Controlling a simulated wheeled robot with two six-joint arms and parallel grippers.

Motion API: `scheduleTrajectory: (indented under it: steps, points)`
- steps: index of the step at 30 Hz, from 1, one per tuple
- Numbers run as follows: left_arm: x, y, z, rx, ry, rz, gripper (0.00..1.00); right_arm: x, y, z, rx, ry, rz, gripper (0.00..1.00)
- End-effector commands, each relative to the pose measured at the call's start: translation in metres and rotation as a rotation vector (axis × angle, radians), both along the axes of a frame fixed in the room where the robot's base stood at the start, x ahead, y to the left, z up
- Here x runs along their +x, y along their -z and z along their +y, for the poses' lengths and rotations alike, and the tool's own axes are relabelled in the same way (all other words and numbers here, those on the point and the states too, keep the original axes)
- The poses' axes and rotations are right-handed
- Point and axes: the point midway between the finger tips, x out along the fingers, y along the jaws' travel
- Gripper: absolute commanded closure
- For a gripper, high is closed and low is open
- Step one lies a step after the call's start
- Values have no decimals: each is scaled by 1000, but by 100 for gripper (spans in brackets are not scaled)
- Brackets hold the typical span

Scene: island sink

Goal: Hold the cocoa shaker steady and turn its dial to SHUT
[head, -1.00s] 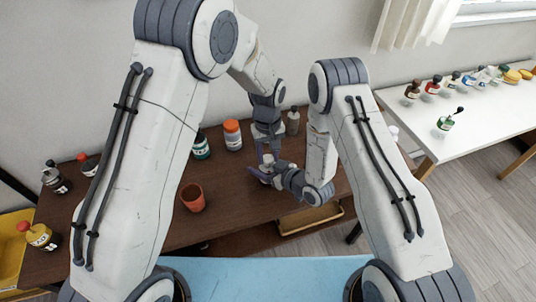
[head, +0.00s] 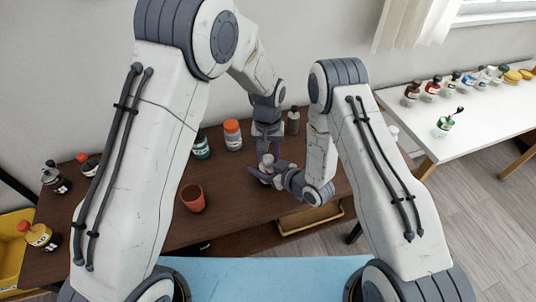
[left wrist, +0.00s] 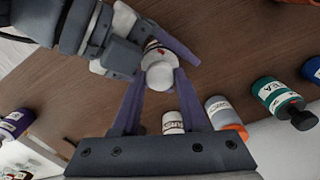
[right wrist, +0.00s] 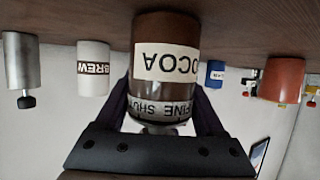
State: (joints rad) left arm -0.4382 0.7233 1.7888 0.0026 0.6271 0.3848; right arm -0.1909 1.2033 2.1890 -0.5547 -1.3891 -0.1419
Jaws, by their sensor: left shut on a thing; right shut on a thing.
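The cocoa shaker (head: 267,160) stands upright on the brown table, mostly hidden by my grippers in the head view. The right wrist view shows its brown body (right wrist: 165,35) with a COCOA label, upside down, and its dial band (right wrist: 160,108) reading FINE and SHUT. I cannot tell which word the dial is set to. My right gripper (right wrist: 164,108) is shut on the shaker from the side. My left gripper (left wrist: 160,85) comes from above and is shut on the shaker's pale top (left wrist: 160,74), one purple finger on each side.
A terracotta cup (head: 193,198) stands to the left on the table. A white BREW jar (right wrist: 93,68) shows near the shaker. The table front is clear.

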Motion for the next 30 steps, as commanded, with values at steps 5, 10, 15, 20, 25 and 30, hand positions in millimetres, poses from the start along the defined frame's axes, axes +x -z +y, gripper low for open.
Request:
scheduleTrajectory:
  steps: [5,10,15,20,25,30]
  points:
    - [0,0,0,0,-1,1,34,0,1,-1,-1,2,2,91]
    - [0,0,0,0,-1,1,26,0,1,0,-2,1,1,91]
    - [0,0,0,0,-15,1,26,0,1,0,-1,1,0,91]
    - [0,0,0,0,-119,1,26,0,0,0,-1,0,1,91]
    - [0,0,0,0,-329,1,26,0,0,0,-1,0,1,91]
    - [1,-5,0,-5,-538,-1,26,0,0,0,-1,0,1,91]
